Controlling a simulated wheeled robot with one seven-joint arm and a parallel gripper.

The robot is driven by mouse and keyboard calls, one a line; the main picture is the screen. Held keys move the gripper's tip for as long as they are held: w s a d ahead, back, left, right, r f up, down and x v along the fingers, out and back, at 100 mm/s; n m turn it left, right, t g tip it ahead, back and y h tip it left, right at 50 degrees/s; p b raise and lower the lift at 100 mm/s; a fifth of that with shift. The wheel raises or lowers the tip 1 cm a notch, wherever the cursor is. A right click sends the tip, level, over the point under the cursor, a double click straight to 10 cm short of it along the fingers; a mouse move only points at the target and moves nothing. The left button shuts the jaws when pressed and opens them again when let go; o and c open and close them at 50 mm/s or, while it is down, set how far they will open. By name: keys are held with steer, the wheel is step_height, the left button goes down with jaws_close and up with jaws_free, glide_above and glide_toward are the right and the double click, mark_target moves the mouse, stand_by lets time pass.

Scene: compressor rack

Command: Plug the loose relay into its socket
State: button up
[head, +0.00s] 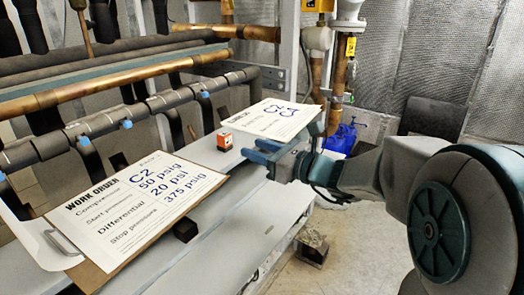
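A small orange block with a pale top (224,141), which looks like the relay, sits on the grey shelf (200,160) between two paper sheets. My gripper (254,150) is just right of it, with its blue fingers pointing left toward it. The fingers look spread apart, with nothing seen between them, and do not appear to touch the block. I cannot make out a socket. A small black block (186,230) sits by the clipboard's edge; I cannot tell what it is.
Copper and grey pipes (110,95) run along the back left. A blue jug (341,138) stands beyond my arm. A small box (312,246) is on the floor.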

mark_target(229, 139)
steer(key=x, duration=1)
steer(key=shift+b, duration=0.35)
steer(key=c, duration=0.8)
steer(key=shift+r+p, duration=0.8)
steer(key=shift+r, duration=0.7)
steer(key=b+v, duration=0.1)
steer(key=v, duration=1.1)
steer(key=shift+a+f, duration=0.1)
